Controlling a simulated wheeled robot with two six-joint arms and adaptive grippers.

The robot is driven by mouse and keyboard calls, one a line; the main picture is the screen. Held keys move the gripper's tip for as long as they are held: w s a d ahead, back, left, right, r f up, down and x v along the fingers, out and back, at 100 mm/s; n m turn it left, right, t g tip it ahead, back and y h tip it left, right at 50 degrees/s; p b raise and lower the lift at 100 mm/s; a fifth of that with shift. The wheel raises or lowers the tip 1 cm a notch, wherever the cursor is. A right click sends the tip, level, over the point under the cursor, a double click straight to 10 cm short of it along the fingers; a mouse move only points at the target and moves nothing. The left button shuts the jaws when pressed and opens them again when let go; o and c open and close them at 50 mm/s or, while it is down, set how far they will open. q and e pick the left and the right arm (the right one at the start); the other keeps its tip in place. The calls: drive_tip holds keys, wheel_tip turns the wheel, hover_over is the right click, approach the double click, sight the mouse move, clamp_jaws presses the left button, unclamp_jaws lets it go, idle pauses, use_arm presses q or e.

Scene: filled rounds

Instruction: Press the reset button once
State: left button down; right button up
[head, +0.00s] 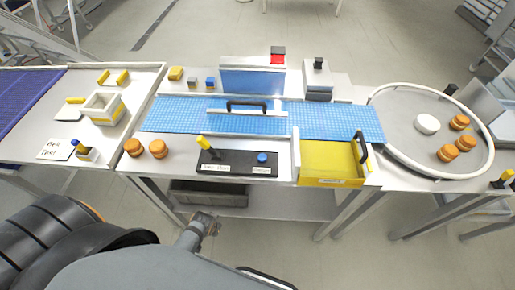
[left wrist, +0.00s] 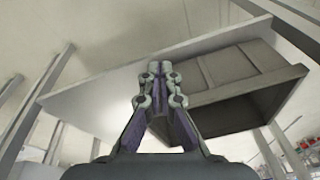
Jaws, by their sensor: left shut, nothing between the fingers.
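A black control panel (head: 238,168) lies at the front edge of the middle table. A round blue button (head: 262,158) stands at its right end, above a white label too small to read with certainty. A yellow-tipped lever (head: 203,143) stands at its left end above another label. My left gripper (head: 207,222) is below and in front of the table edge, left of the panel and apart from it. In the left wrist view its fingers (left wrist: 160,68) are shut with nothing between them. The button is not visible in that view. My right gripper is not in view.
Orange-brown rounds (head: 158,149) sit left of the panel. A yellow tray (head: 327,160) stands right of it, and a blue conveyor (head: 195,115) runs behind. A grey bin (head: 208,194) is under the table; a grey bin (left wrist: 245,80) also shows in the left wrist view.

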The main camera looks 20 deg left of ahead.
use_arm(q)
drive_tip(key=w+d+r+t+p, duration=0.1)
drive_tip(key=w+r, duration=0.2)
drive_tip(key=r, duration=0.5)
drive_tip(key=w+d+r+h, duration=0.1)
drive_tip(key=w+d+r, duration=0.15)
drive_tip(key=r, duration=0.55)
drive_tip(key=w+d+r+t+p, duration=0.1)
drive_tip(key=w+r, duration=0.3)
drive_tip(key=r, duration=0.4)
drive_tip(key=w+d+r+n+t+h, duration=0.1)
drive_tip(key=w+d+r+h, duration=0.1)
drive_tip(key=w+r, duration=0.4)
drive_tip(key=w+d+r+n+t+h, duration=0.2)
drive_tip(key=w+d+r, duration=0.3)
drive_tip(key=r, duration=0.4)
drive_tip(key=shift+w+h, duration=0.4)
drive_tip(key=shift+w, duration=0.35)
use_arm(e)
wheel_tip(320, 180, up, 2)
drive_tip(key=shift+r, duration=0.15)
use_arm(q)
drive_tip(key=shift+d, duration=0.1)
